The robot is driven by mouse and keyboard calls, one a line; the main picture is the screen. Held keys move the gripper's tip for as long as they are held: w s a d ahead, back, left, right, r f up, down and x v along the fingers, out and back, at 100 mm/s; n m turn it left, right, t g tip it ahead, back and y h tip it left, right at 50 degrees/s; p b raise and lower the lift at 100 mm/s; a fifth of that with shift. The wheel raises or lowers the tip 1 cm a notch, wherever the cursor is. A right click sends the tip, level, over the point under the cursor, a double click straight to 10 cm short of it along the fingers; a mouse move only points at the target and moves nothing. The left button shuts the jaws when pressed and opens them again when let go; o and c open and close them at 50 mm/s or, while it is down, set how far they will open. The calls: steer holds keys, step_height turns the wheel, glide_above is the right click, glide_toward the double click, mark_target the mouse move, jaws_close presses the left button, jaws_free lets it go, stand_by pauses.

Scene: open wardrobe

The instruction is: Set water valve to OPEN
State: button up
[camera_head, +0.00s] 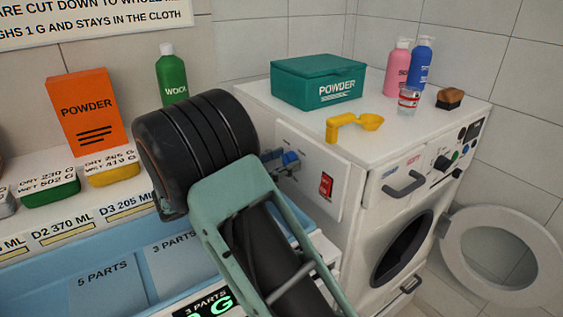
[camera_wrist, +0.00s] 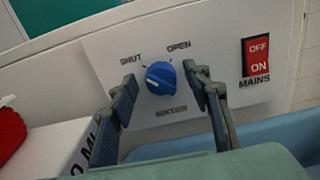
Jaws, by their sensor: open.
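The water valve is a round blue knob (camera_wrist: 161,78) on a white panel, with SHUT printed at its upper left and OPEN at its upper right. A white mark on the knob lies on its left, the SHUT side. The label under it, partly blurred, seems to read WATER. My gripper (camera_wrist: 159,84) is open, one finger on each side of the knob. I cannot tell whether either finger touches it. In the head view, the knob (camera_head: 290,159) shows just beyond my gripper's fingers (camera_head: 273,160), on the side of the white washing machine (camera_head: 350,180).
A red MAINS switch (camera_head: 326,185) sits right of the valve on the same panel. Above, a teal powder box (camera_head: 318,82) and a yellow scoop (camera_head: 355,124) rest on the machine top. A blue basin (camera_head: 110,262) lies below left. The round machine door (camera_head: 455,250) stands open.

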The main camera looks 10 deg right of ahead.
steer(key=c, duration=1.1)
steer(key=shift+m, duration=0.4)
steer(key=shift+c, duration=0.3)
steer(key=m+b, duration=0.1)
steer(key=m, duration=0.1)
steer(key=m+b, duration=0.2)
steer(key=m, duration=0.1)
steer(key=m+b, duration=0.1)
steer(key=m, duration=0.2)
steer(key=shift+s+f+b, duration=0.15)
steer(key=shift+f+b, duration=0.1)
steer(key=shift+b, duration=0.05)
steer(key=m+b, duration=0.7)
steer(key=m, duration=0.2)
steer(key=shift+s, duration=0.1)
steer(key=shift+o, duration=0.2)
steer(key=shift+b, duration=0.3)
